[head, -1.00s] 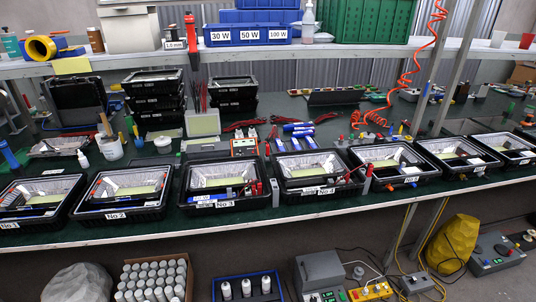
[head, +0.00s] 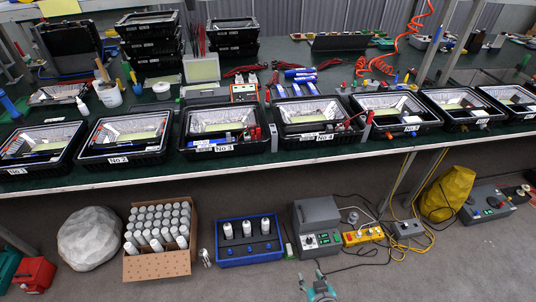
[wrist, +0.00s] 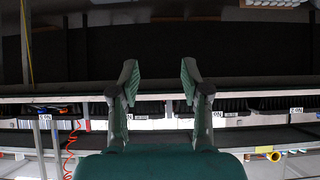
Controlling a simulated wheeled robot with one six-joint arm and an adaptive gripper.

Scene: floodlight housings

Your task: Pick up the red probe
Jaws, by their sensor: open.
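Small red stick-like items (head: 258,133) stand at the right end of the housing No 3 (head: 196,153) in the head view. Another slim red piece (head: 369,119) stands between the housing No 4 (head: 290,142) and the one to its right. I cannot tell which of these is the red probe. My gripper (head: 320,290) shows at the bottom edge of the head view, low in front of the bench and far from them. In the wrist view my gripper (wrist: 159,80) is open with nothing between its fingers.
Housings line the bench's front edge. A yellow-orange meter (head: 244,92) lies behind No 3. Below are a carton of white cylinders (head: 157,265), a blue tray (head: 249,258), a grey device (head: 318,215) and a yellow bag (head: 449,192). Grey floor beside my gripper is clear.

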